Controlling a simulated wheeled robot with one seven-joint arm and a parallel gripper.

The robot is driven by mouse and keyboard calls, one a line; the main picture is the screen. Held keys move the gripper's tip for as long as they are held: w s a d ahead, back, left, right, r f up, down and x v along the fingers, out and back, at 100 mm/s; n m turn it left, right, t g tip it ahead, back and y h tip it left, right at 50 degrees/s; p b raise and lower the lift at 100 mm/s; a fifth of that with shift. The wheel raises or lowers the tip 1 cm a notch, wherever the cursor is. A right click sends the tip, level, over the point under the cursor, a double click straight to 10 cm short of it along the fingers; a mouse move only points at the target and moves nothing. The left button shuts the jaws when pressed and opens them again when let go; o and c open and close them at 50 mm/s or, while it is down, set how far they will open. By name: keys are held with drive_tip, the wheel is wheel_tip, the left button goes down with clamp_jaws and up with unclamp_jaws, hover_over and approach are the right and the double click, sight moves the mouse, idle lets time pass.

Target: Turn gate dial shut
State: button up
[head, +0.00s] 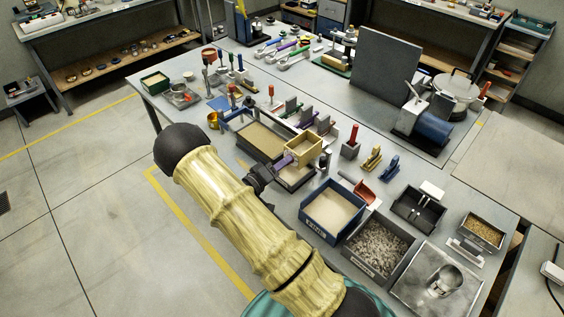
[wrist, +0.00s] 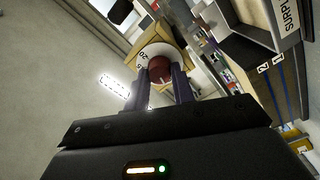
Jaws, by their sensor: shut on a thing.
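In the wrist view the gate dial (wrist: 150,50) is a white disc with black numbers, one reading 20, and a dark red knob (wrist: 160,70) at its centre. It sits on the face of a tan wooden box (wrist: 175,22). My gripper (wrist: 164,88) has its two dark purple fingers shut on the red knob, one on each side. In the head view my gripper (head: 284,161) reaches the near left side of the small wooden box (head: 305,158). The dial is hidden there, and I cannot tell its exact setting.
A blue bin of sand (head: 308,219) stands close to the right of my gripper. A grey bin of gravel (head: 352,258) is beside it. A large sand tray (head: 246,153) lies behind my gripper. Several upright tools and small fixtures crowd the bench. The floor at left is clear.

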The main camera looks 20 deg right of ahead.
drive_tip(key=shift+n, duration=0.5)
drive_tip(key=o, duration=1)
drive_tip(key=shift+a, duration=0.15)
drive_tip(key=b+v, duration=0.4)
drive_tip(key=v, duration=1.3)
drive_tip(key=shift+s+a+f, duration=0.1)
drive_tip(key=shift+a, duration=0.05)
